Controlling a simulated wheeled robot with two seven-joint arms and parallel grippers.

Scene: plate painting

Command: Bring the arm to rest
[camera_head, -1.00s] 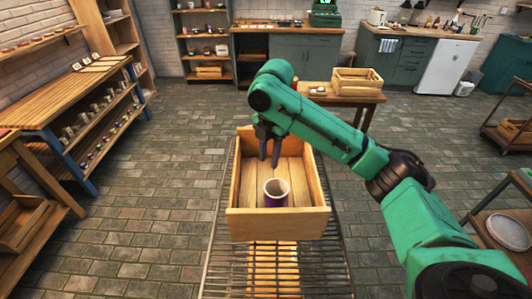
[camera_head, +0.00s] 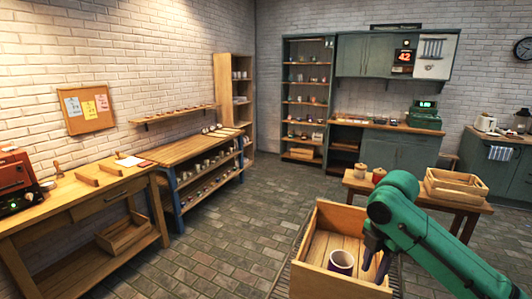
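My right gripper (camera_head: 374,270) reaches in from the lower right with its fingers pointing down over the right side of the wooden crate (camera_head: 328,284). Its two fingers show apart with a gap between them and nothing held. A white and dark purple cup (camera_head: 341,264) stands upright inside the crate, just left of the fingers and apart from them as far as I can see. The arm hides the crate's right side. My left gripper is not in view.
The crate rests on a wire rack, mostly hidden. Behind my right arm stands a small table (camera_head: 408,196) with jars and a slatted crate (camera_head: 459,186). Workbenches (camera_head: 70,192) and shelves line the left wall. The brick floor (camera_head: 225,250) left of the rack is clear.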

